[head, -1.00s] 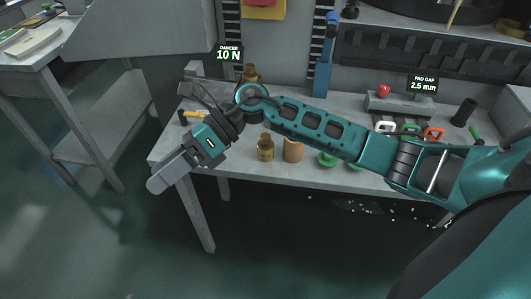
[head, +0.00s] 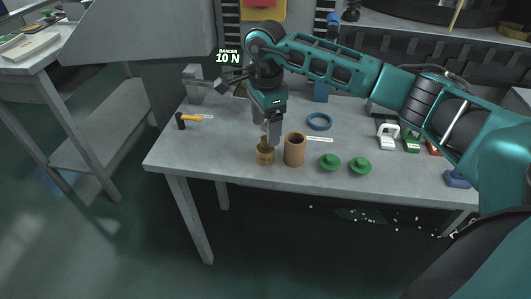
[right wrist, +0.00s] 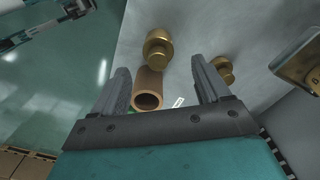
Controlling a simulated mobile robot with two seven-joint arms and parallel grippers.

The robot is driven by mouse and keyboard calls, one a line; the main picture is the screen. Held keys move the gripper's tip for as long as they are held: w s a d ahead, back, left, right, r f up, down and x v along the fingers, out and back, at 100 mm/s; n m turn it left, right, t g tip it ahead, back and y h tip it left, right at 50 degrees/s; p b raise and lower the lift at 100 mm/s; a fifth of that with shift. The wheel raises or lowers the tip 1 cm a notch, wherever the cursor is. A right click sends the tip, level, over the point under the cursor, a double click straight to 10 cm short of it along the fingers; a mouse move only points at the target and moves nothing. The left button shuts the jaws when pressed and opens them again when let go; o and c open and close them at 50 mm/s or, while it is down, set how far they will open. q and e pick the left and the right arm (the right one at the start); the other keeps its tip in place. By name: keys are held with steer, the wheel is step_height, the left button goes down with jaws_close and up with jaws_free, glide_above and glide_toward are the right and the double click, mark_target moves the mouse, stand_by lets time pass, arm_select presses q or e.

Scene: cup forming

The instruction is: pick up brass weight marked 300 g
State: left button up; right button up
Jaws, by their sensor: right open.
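A brass weight (head: 265,155) stands upright near the table's front edge, left of a brown tube. It also shows in the right wrist view (right wrist: 158,48), beyond the fingers and between their lines. My left gripper is not visible.
The brown tube (head: 295,150) stands close right of the front weight. Two green knobbed pieces (head: 330,162) (head: 360,166) lie further right, and a blue ring (head: 319,121) lies behind. The table's front left (head: 195,155) is bare.

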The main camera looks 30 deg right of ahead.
mark_target(265, 138)
steer(key=shift+f, duration=0.9)
step_height(265, 138, down, 4)
steer(key=shift+a+f+b, duration=0.15)
steer(key=shift+f+b, duration=0.05)
steer(key=shift+b, duration=0.2)
steer(key=shift+s, duration=0.1)
steer(key=shift+c, duration=0.2)
steer(key=shift+r, duration=0.1)
steer(key=c, duration=1.3)
